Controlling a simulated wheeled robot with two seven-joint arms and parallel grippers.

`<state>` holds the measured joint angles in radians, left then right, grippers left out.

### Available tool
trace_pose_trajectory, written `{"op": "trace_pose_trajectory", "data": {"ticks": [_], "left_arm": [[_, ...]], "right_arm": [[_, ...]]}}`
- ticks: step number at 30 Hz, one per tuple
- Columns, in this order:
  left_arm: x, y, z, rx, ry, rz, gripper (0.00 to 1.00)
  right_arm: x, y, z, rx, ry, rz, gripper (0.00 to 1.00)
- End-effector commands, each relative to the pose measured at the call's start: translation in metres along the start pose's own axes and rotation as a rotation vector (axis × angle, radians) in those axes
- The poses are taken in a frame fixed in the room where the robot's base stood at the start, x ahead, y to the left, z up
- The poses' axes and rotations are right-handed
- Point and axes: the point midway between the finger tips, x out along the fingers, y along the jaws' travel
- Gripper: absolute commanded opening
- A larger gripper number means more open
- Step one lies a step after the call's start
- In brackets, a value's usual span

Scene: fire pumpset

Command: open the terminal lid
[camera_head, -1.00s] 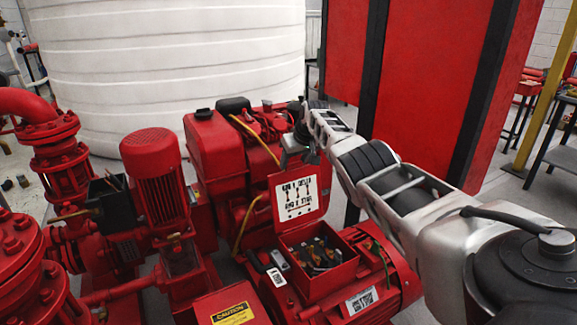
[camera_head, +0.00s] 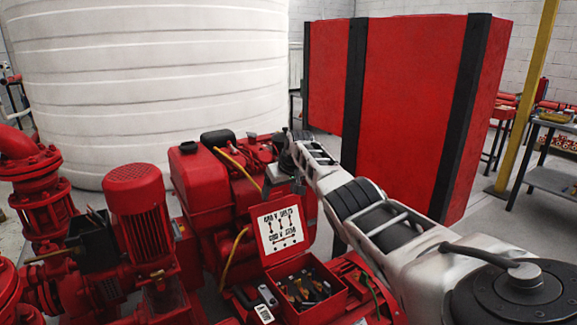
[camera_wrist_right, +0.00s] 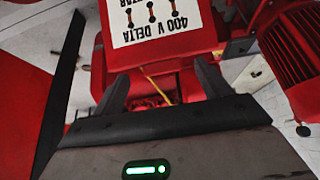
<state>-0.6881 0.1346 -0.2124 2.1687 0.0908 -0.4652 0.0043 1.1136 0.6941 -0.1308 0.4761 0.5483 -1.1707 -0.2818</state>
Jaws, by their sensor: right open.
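The terminal lid (camera_head: 280,231) stands raised at the back edge of the red terminal box (camera_head: 326,309), so the box is open and its terminals show. The lid's inner side carries a white "400 V" label and faces the head camera. In the right wrist view the lid (camera_wrist_right: 208,38) fills the upper middle, label toward the camera. My right gripper (camera_head: 298,184) is just above and behind the lid's top edge in the head view, partly hidden by its own wrist. In the wrist view its fingers (camera_wrist_right: 160,84) are apart with nothing gripped between them. My left gripper does not show.
The red pump motor (camera_head: 137,205) and pipework stand to the left. A large white tank (camera_head: 150,70) and a red cabinet (camera_head: 410,100) stand behind. A yellow post (camera_head: 530,90) and a grey table (camera_head: 550,180) are at the right, with open floor before them.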

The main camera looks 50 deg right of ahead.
Motion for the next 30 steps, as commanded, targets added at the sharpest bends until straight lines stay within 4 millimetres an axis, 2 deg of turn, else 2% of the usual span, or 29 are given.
{"op": "trace_pose_trajectory", "data": {"ticks": [4, 8, 18, 21, 25, 30], "left_arm": [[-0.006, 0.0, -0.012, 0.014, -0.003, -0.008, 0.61], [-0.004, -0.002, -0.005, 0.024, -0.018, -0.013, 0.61], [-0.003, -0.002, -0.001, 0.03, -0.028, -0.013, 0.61], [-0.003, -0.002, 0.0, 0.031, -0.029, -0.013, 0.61], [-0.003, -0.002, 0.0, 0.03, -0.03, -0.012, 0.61], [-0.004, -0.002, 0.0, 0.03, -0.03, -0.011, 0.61]], "right_arm": [[-0.022, 0.001, -0.001, -0.005, -0.001, 0.004, 0.76], [-0.042, 0.0, 0.0, -0.005, 0.002, 0.003, 0.76], [-0.115, 0.0, -0.001, -0.002, 0.006, 0.003, 0.76], [-0.132, 0.0, -0.001, -0.002, 0.006, 0.002, 0.76], [-0.145, -0.001, -0.001, -0.001, 0.005, 0.0, 0.76], [-0.151, -0.001, -0.001, 0.0, 0.005, 0.0, 0.76]]}}
